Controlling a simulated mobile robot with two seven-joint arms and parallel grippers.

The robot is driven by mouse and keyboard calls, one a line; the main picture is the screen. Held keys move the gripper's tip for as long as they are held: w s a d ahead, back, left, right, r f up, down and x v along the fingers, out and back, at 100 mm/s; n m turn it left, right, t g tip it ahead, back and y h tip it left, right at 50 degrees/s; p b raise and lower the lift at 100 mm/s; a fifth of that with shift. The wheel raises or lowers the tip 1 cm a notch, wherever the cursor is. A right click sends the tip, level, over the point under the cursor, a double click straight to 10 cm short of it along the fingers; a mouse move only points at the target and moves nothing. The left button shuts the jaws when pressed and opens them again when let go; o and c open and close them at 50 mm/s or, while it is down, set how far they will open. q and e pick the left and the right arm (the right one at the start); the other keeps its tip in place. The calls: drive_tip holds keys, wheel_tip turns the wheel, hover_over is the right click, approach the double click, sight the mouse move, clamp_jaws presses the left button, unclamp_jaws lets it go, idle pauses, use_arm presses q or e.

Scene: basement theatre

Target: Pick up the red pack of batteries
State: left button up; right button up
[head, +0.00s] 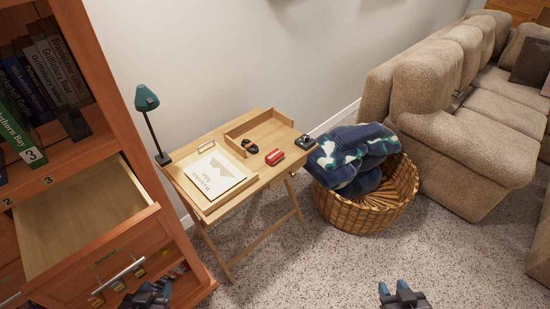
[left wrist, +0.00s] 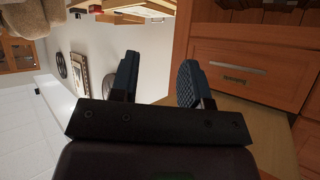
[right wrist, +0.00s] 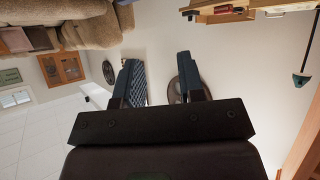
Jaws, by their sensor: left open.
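The red pack of batteries (head: 274,157) lies on the small wooden desk (head: 245,191), right of the middle of its top. A small red shape at the top of the right wrist view (right wrist: 222,9) looks like the same pack. My left gripper (head: 150,290) is at the bottom left of the head view, in front of the bookcase and well short of the desk. It is open and empty in the left wrist view (left wrist: 160,78). My right gripper (head: 394,290) is at the bottom right, over the carpet. It is open and empty in the right wrist view (right wrist: 158,78).
The desk also holds a book (head: 213,179), a green lamp (head: 147,101), small dark items (head: 249,146), a shallow tray (head: 270,122) and a black device (head: 305,142). An open drawer (head: 75,232) juts out left. A wicker basket (head: 368,212) stands right. Carpet in front is clear.

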drive_tip(key=shift+w+r, duration=0.15)
drive_tip(key=shift+w, duration=0.1)
